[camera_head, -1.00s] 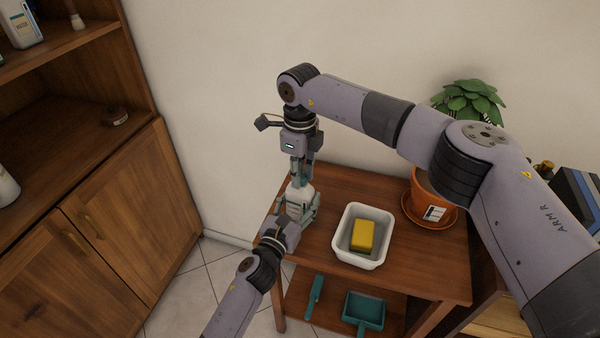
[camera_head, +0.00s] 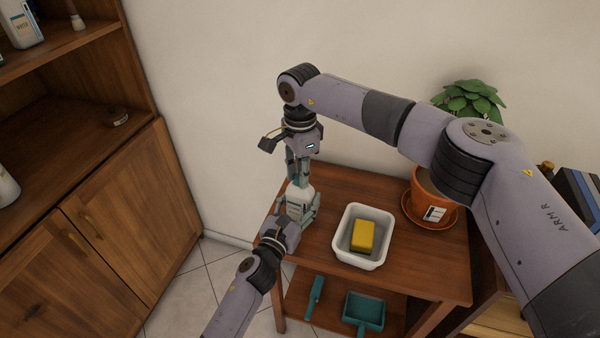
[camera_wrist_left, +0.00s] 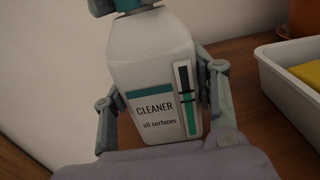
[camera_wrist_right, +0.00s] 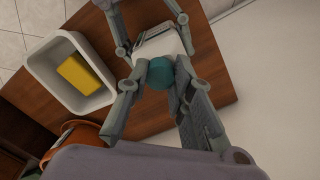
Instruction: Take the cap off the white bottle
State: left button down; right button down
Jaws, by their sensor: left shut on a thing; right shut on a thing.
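The white bottle (camera_head: 295,207) stands upright on the left part of the small wooden table. In the left wrist view the bottle (camera_wrist_left: 150,62) has a label reading "CLEANER all surfaces". My left gripper (camera_head: 298,212) is shut on the bottle's body, one finger on each side. My right gripper (camera_head: 299,181) points down from above, shut on the teal cap (camera_wrist_right: 160,73) at the bottle's top. The lower edge of the cap also shows in the left wrist view (camera_wrist_left: 126,5). The cap sits on the bottle's neck; whether it is loose I cannot tell.
A white tub (camera_head: 343,246) with a yellow block (camera_head: 363,235) stands right of the bottle. An orange pot (camera_head: 432,203) with a plant (camera_head: 468,101) is at the table's back right. A teal dustpan (camera_head: 364,311) and brush (camera_head: 315,297) lie on the lower shelf. A wooden cabinet (camera_head: 120,210) stands left.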

jog(key=shift+r, duration=0.25)
jog(key=shift+r, duration=0.85)
jog(key=shift+r, duration=2.05)
pick_arm(q)
jog(key=c, duration=0.6)
grip_release()
jog(key=shift+o, duration=0.2)
